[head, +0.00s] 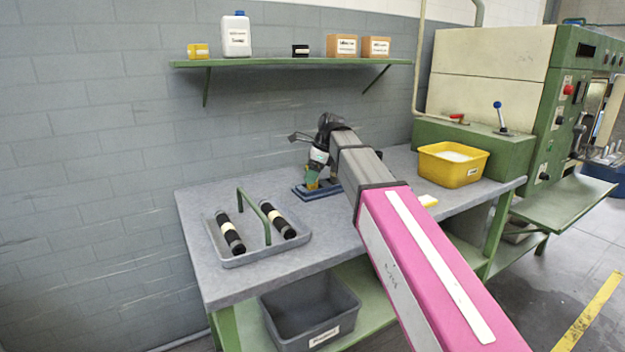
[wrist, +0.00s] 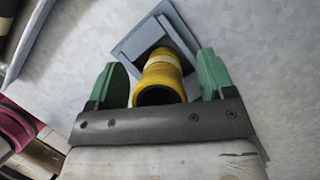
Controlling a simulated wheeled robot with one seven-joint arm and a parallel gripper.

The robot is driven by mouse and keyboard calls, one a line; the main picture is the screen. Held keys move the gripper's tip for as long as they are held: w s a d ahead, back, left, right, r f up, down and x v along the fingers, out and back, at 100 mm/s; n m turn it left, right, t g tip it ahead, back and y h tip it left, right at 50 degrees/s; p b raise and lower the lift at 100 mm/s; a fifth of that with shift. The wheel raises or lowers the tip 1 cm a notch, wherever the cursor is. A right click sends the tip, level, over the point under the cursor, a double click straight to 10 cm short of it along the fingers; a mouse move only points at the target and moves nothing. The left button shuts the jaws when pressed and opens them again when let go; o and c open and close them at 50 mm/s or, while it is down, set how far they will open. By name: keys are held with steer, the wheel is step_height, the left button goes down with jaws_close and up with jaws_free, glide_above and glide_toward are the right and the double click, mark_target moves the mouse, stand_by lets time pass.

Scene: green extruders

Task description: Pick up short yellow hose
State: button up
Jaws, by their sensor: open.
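The short yellow hose (wrist: 161,78) stands on a blue-grey square base (wrist: 137,40) in the wrist view. It has a pale band and a dark open end facing the camera. My gripper (wrist: 165,78) is open, with one green finger on each side of the hose.
A grey tray (head: 262,258) with two black hoses and a green handle is left on the bench (head: 200,197). A yellow bin (head: 452,165) stands at the right beside the green machine (head: 495,150). A shelf (head: 290,63) hangs above. A grey bin (head: 310,315) sits below.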

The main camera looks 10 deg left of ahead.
steer(key=shift+f, duration=0.1)
steer(key=c, duration=1)
steer(key=shift+c, duration=0.2)
steer(key=shift+r, duration=0.5)
steer(key=s+a+r, duration=0.5)
steer(key=a+r, duration=0.5)
steer(key=s+d+m+t, duration=0.1)
steer(key=s+d+m, duration=0.2)
steer(key=s, duration=0.2)
steer(key=shift+w+d+f, duration=1.15)
steer(key=shift+w+f, duration=0.55)
steer(key=shift+f, duration=0.1)
steer(key=shift+w+d+f, duration=1.2)
steer(key=shift+w+f, duration=0.45)
steer(key=shift+f, duration=0.15)
steer(key=shift+w+d+f, duration=1.15)
steer(key=shift+w+f, duration=0.55)
steer(key=shift+f, duration=0.1)
